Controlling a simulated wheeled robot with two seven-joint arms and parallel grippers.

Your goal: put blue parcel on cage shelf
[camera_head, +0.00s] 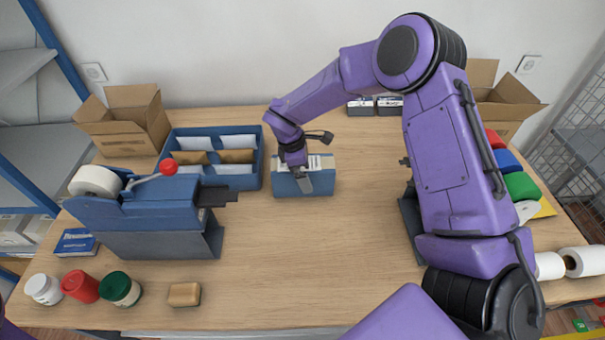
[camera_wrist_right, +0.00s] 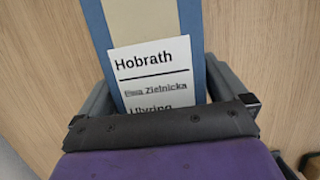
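The blue parcel (camera_head: 322,183), with a pale band and an address label, stands on the wooden counter near its middle. My right gripper (camera_head: 303,182) reaches down over it from above, with one finger against its front face. The right wrist view shows the parcel (camera_wrist_right: 198,60) between the two grey fingers (camera_wrist_right: 160,95), with no clear gap on either side; the label reads "Hobrath". The parcel appears to rest on the counter. A grey wire cage (camera_head: 578,135) is at the right edge, partly cut off. My left gripper is not in view.
A blue divided tray (camera_head: 262,150) of envelopes is just left of the parcel. A blue tape dispenser (camera_head: 150,215) stands further left. Open cartons (camera_head: 130,120) are at the back. Coloured rolls (camera_head: 520,186) and white rolls (camera_head: 585,261) are at right. The front middle is clear.

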